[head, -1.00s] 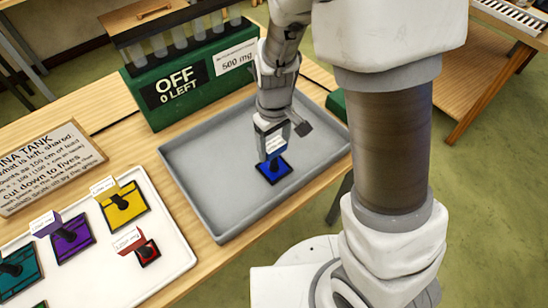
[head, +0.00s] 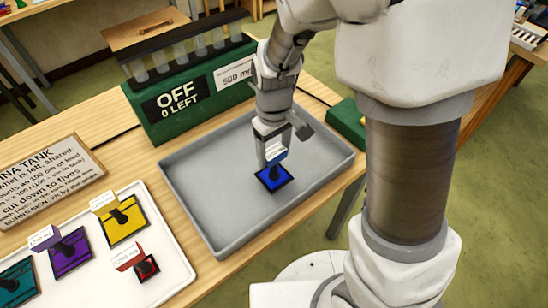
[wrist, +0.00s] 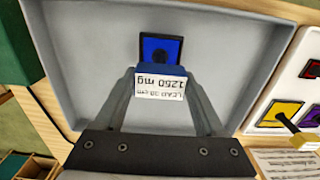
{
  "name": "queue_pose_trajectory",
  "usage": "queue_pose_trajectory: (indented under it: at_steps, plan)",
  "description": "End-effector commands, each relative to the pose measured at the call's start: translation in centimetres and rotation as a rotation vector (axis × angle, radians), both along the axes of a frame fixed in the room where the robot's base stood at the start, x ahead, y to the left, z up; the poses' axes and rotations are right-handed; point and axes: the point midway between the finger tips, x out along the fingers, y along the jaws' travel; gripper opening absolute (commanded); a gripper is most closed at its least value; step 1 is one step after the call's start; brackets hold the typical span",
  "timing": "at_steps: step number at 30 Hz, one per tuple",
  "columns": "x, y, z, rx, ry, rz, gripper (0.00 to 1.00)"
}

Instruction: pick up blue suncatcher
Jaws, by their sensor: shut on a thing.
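The blue suncatcher (head: 273,179) is a dark-edged square panel with a blue block and white label on top. It is inside the grey tray (head: 205,215), in its right half. My gripper (head: 272,153) reaches down from above and is shut on it. In the wrist view the blue suncatcher (wrist: 160,48) shows beyond the fingertips (wrist: 160,75). Its label reads "1250 mg", upside down, between the fingers. I cannot tell whether the panel touches the tray floor.
A white tray (head: 170,268) at left holds yellow (head: 123,221), purple (head: 70,250), teal (head: 15,284) and red (head: 147,267) suncatchers. A green dispenser (head: 190,95) marked "OFF 0 LEFT" stands behind the grey tray. A wooden sign (head: 45,180) lies at far left.

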Motion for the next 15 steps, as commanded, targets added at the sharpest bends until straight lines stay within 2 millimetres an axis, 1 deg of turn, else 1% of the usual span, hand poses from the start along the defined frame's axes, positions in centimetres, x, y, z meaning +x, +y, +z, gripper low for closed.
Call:
queue_pose_trajectory:
  at_steps: [1, 2, 9, 15]
  plan:
    - [0.1, 0.0, 1.4, 0.004, -0.007, -0.001, 0.00]
    - [-0.6, -0.6, 1.5, 0.003, -0.004, -0.003, 0.00]
    - [-4.2, -3.6, 4.3, 0.003, -0.006, -0.003, 0.00]
    - [-6.7, -5.6, 6.2, 0.003, -0.006, -0.003, 0.00]
